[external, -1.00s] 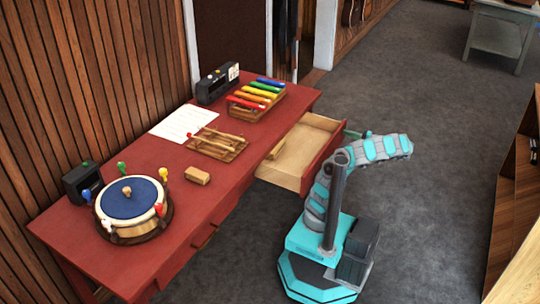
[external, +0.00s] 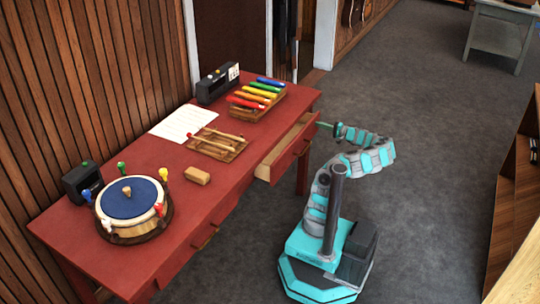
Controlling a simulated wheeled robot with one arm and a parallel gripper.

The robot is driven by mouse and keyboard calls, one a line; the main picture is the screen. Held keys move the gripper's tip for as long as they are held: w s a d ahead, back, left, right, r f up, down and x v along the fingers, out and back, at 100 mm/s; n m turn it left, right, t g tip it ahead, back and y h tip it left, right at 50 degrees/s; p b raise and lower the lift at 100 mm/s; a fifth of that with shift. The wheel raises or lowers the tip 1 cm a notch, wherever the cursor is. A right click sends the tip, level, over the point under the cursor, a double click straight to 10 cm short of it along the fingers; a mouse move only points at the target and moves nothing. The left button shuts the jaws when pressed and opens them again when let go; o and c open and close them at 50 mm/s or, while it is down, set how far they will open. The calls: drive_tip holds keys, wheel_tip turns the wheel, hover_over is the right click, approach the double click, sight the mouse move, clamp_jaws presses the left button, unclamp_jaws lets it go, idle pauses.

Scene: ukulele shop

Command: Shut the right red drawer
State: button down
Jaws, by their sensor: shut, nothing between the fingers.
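The right red drawer (external: 291,153) of the red desk sticks out a little from the desk's front. Its pale wooden inside shows as a narrow strip, and the rest is under the desktop. My gripper (external: 322,125) is at the far right end of the drawer front, small in the view, with its fingers shut and pointing at the drawer. I cannot tell whether the fingertips touch it. The other drawer (external: 205,236), further left along the desk front, looks shut.
The red desk (external: 165,245) carries a blue-topped drum (external: 128,203), a wooden block (external: 197,176), a tray with mallets (external: 217,143), paper, a colourful xylophone (external: 257,94) and two dark devices. Wooden shelving (external: 517,190) stands at right. The grey floor between is clear.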

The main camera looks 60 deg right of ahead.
drive_tip(key=w+b, duration=0.1)
drive_tip(key=w, duration=0.7)
drive_tip(key=shift+w+r, duration=0.15)
drive_tip(key=shift+w, duration=0.1)
drive_tip(key=shift+d, duration=0.15)
drive_tip(key=shift+s+f+b, duration=0.2)
drive_tip(key=shift+s+b, duration=0.2)
drive_tip(key=shift+b, duration=0.3)
drive_tip(key=s+b, duration=0.1)
drive_tip(key=s, duration=1.2)
drive_tip(key=shift+s+b, duration=0.25)
drive_tip(key=shift+b, duration=0.05)
drive_tip(key=shift+r, duration=0.1)
